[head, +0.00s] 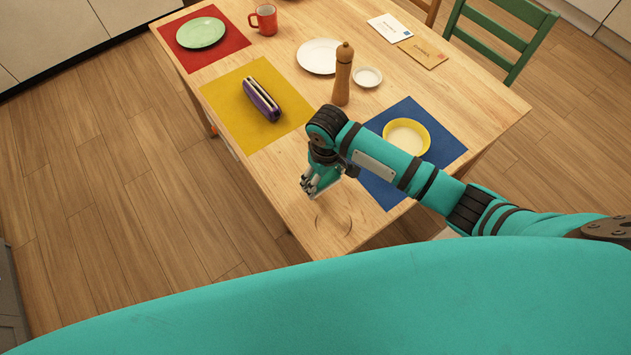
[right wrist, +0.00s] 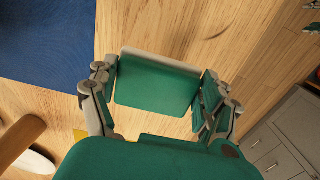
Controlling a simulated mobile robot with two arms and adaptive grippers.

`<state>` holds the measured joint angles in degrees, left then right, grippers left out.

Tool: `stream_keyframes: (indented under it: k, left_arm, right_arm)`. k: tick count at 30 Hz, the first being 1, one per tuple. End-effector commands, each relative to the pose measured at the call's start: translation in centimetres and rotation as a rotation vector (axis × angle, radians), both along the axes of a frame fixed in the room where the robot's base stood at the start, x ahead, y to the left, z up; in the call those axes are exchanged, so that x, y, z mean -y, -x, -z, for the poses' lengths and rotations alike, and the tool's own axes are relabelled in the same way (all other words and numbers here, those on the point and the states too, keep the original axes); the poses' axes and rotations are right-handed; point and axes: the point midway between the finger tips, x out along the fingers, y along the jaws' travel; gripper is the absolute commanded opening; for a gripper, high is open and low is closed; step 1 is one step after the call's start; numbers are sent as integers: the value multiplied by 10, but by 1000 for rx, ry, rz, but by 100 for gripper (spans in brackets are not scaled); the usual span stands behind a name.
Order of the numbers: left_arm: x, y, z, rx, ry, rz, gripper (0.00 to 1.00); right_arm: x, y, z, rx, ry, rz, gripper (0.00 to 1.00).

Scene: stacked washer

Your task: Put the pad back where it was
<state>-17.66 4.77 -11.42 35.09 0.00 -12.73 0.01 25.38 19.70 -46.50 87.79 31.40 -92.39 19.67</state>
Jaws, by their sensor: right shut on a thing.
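My right gripper (head: 312,187) is over the near end of the wooden table, left of the blue mat. In the right wrist view it is shut on a flat, rectangular green pad (right wrist: 155,86) with a pale edge. The fingers clasp the pad at its left and right sides. In the head view the pad is mostly hidden by the gripper and too small to make out well. I cannot tell whether it touches the table. Dark curved marks (head: 334,224) show on the bare wood just below the gripper. My left gripper is not in view.
The table (head: 285,200) holds a yellow mat (head: 236,113) with a purple oblong thing (head: 262,100), a blue mat (head: 438,125) with a yellow bowl (head: 406,136), and a wooden pepper mill (head: 342,78). A red mat, plates, mug and cards are farther back. The near end is mostly bare.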

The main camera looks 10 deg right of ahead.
Motion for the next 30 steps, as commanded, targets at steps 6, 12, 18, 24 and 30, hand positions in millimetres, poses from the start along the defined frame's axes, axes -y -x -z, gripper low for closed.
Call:
stream_keyframes:
  k: [6, 12, 18, 24, 30]
  left_arm:
    - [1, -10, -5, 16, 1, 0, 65]
    - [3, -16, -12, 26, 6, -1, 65]
    - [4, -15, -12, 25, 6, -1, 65]
    - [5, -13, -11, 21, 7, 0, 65]
    - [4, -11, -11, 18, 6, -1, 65]
  right_arm:
    - [-19, -3, 1, 1, -1, 0, 30]
    - [-22, -3, 29, -3, 3, 3, 30]
    - [-23, -4, 38, 1, 1, 1, 30]
    - [-23, -4, 39, 1, 1, 1, 30]
    - [-22, -4, 40, 1, 1, 1, 100]
